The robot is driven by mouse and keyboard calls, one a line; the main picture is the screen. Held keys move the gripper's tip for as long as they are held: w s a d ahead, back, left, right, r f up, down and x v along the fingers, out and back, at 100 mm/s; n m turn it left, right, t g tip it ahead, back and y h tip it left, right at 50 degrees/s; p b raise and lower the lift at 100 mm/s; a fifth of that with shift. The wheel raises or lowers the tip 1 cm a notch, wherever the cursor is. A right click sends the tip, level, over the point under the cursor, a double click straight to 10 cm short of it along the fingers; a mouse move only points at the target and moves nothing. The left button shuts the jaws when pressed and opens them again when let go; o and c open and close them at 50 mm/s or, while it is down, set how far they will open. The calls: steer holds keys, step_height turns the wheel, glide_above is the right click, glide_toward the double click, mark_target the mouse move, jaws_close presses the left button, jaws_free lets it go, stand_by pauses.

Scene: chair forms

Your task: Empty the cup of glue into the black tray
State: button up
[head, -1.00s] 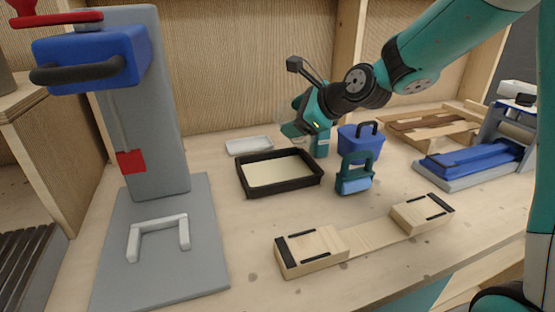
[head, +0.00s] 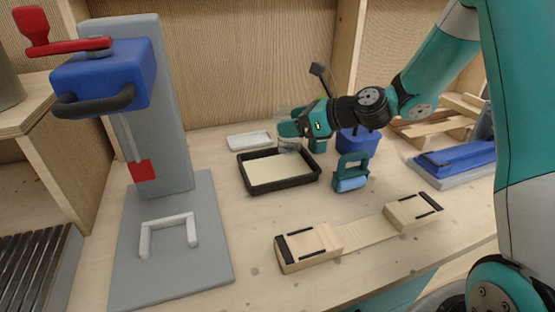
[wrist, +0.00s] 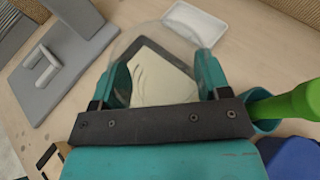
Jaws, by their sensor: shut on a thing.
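My gripper (head: 288,131) is shut on a clear, see-through cup (head: 283,114), just above the back right edge of the black tray. In the wrist view the cup (wrist: 128,42) sits between the two teal fingers (wrist: 162,76). I cannot tell its exact tilt, or whether glue is left in it. The black tray (head: 282,188) lies flat on the bench with a pale cream layer inside. In the wrist view its dark rim (wrist: 171,54) and cream layer show beyond and through the cup.
A white tray (head: 249,140) lies behind the black tray. A teal-handled roller (head: 351,172) stands to its right, with a blue container (head: 357,141) behind. Wooden blocks (head: 308,244) lie in front. A grey-and-blue press (head: 150,120) stands left.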

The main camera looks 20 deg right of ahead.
step_height(320, 180, up, 5)
steer(key=p, duration=0.5)
steer(key=shift+p, duration=0.4)
